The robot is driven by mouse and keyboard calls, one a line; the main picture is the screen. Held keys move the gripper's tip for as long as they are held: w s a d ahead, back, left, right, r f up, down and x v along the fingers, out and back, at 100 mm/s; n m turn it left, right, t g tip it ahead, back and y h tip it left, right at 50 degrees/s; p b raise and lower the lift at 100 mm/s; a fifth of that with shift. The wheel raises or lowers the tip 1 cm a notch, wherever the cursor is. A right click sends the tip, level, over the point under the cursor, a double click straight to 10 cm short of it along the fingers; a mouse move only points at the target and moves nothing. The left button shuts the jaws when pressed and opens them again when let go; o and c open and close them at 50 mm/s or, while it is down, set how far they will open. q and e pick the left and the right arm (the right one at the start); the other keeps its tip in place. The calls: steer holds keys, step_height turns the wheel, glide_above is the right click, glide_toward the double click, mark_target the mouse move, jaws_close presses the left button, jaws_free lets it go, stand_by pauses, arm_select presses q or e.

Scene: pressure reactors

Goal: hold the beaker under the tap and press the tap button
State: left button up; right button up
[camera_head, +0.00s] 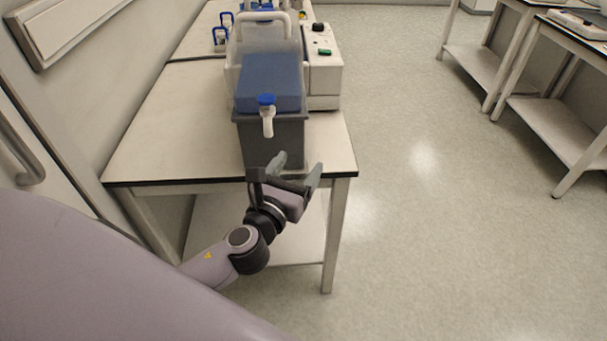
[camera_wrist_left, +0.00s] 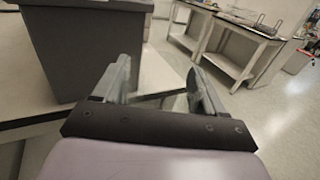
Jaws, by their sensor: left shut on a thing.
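The tap (camera_head: 268,122) is a white spout with a blue button (camera_head: 266,99) on top. It sticks out from the front of a blue-filled tank on a dark grey box. My left gripper (camera_head: 297,167) is in front of the table's near edge, below the tap and to its right. Its fingers are apart around a clear, hardly visible beaker, which shows faintly between them in the left wrist view (camera_wrist_left: 160,98). The beaker's rim and contents cannot be made out. My right gripper is not in view.
The dark grey box (camera_head: 258,146) stands near the front edge of the white table (camera_head: 150,150). A white device (camera_head: 323,75) stands behind it to the right. The floor right of the table is clear, with more tables (camera_head: 560,140) at far right.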

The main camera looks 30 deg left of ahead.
arm_select(q)
steer(key=shift+w+a+r, duration=0.1)
steer(key=shift+w+a, duration=0.2)
steer(key=shift+a, duration=0.65)
steer(key=shift+w+a, duration=0.3)
steer(key=shift+a, duration=0.6)
steer(key=shift+w+a+r, duration=0.1)
steer(key=shift+w+a, duration=0.2)
steer(key=shift+a, duration=0.65)
steer(key=s+d+r+m+h+p, duration=0.1)
steer(key=s+d+r+p, duration=0.1)
steer(key=s+d+r, duration=0.3)
steer(key=s+d, duration=0.3)
steer(key=shift+d+h, duration=0.2)
steer(key=shift+h, duration=0.1)
steer(key=shift+s+r, duration=0.1)
steer(key=shift+s, duration=0.05)
